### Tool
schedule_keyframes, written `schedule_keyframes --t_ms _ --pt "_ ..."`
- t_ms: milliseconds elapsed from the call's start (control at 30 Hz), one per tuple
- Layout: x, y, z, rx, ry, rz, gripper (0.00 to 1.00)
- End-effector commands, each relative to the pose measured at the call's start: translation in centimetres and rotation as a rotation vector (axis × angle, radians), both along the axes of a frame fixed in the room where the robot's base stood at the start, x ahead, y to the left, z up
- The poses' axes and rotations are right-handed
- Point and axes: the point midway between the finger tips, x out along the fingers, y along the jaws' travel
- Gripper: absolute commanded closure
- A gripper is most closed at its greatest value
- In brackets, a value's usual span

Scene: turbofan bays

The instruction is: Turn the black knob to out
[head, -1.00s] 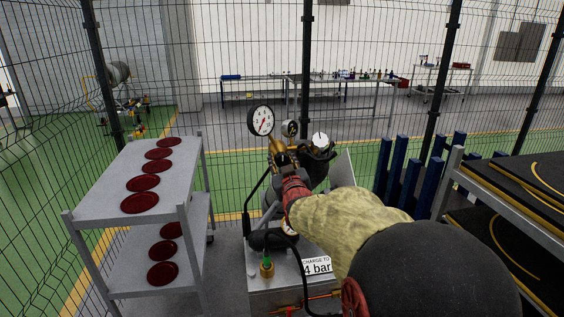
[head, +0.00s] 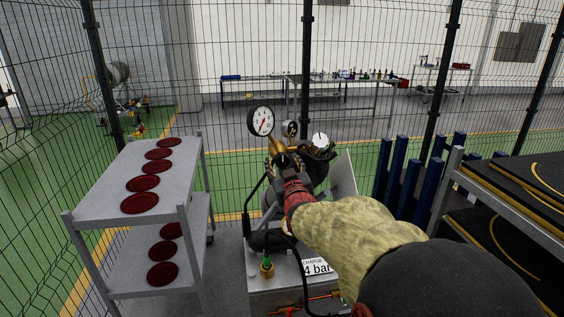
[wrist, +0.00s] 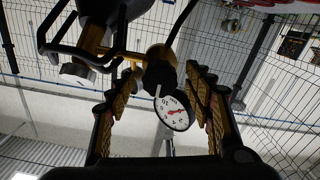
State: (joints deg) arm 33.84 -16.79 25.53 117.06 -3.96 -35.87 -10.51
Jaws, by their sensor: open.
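The black knob (wrist: 160,76) shows in the wrist view as a dark round body with a white mark on its lower edge. It sits between the two fingers of my gripper (wrist: 163,84), which are apart on either side of it. I cannot tell whether either finger touches it. In the head view my gripper (head: 284,161) is at the brass fittings below the large gauge (head: 261,120), and the fingers partly hide the knob. The white gauge dial (wrist: 174,112) shows just below the knob in the wrist view. Lettering for "out" is not readable.
The grey unit (head: 262,291) carries a label (head: 317,267) reading "4 bar", partly covered by my arm. A grey cart (head: 102,200) with dark red discs stands left. A rack (head: 480,196) with black panels and blue posts (head: 410,182) stand right. Mesh fencing is behind.

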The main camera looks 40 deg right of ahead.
Motion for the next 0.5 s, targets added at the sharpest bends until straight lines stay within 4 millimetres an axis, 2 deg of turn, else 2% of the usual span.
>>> schedule_keyframes --t_ms 300,500 --pt "-5.0 3.0 0.1 -0.001 -0.001 -0.001 0.48" --pt "-7.3 4.5 0.0 -0.001 0.000 0.000 0.48"
